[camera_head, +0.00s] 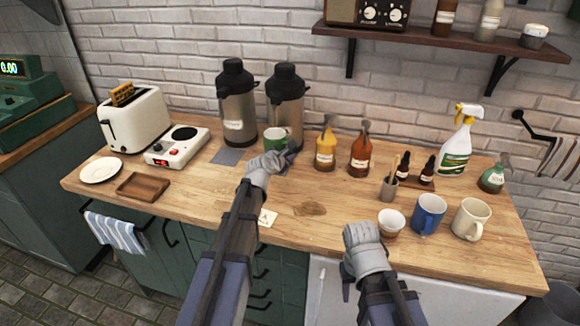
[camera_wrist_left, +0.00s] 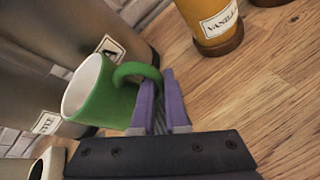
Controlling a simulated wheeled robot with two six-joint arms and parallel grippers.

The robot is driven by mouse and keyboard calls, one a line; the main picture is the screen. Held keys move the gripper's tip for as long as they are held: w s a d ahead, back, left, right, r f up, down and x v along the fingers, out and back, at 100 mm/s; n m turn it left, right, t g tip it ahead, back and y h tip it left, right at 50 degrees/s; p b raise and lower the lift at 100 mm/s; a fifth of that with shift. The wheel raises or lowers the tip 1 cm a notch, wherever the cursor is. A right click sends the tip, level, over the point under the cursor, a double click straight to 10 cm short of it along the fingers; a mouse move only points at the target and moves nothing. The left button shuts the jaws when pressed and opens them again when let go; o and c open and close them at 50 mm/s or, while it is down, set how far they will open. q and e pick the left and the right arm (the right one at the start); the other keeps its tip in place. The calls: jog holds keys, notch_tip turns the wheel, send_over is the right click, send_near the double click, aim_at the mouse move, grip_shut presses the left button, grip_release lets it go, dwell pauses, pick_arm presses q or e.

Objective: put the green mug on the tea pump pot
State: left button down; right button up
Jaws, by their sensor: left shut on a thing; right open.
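The green mug (camera_head: 275,137) is in front of the right-hand pump pot (camera_head: 287,103) in the head view. In the left wrist view the green mug (camera_wrist_left: 104,95) is tilted in the picture, its white inside showing and its handle between my fingers. My left gripper (camera_wrist_left: 163,105) is shut on that handle; in the head view it (camera_head: 285,154) is at the mug's lower right. The right-hand pot's label in the wrist view (camera_wrist_left: 112,48) shows only an "A". The left-hand pump pot (camera_head: 236,100) stands beside it. My right gripper (camera_head: 348,282) is open at the counter's front edge.
Yellow (camera_head: 325,150) and amber (camera_head: 361,152) pump bottles stand right of the mug. A hot plate (camera_head: 176,146) and toaster (camera_head: 134,120) are at left.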

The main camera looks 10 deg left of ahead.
aim_at(290, 172)
pick_arm(q)
notch_tip(290, 172, down, 4)
jog(key=b, duration=0.3)
jog(key=shift+r, duration=0.25)
jog(key=c, duration=0.9)
grip_release()
jog(key=shift+r, duration=0.15)
jog(key=p+v, duration=0.4)
jog(key=v, duration=0.8)
jog(key=shift+p, duration=0.35)
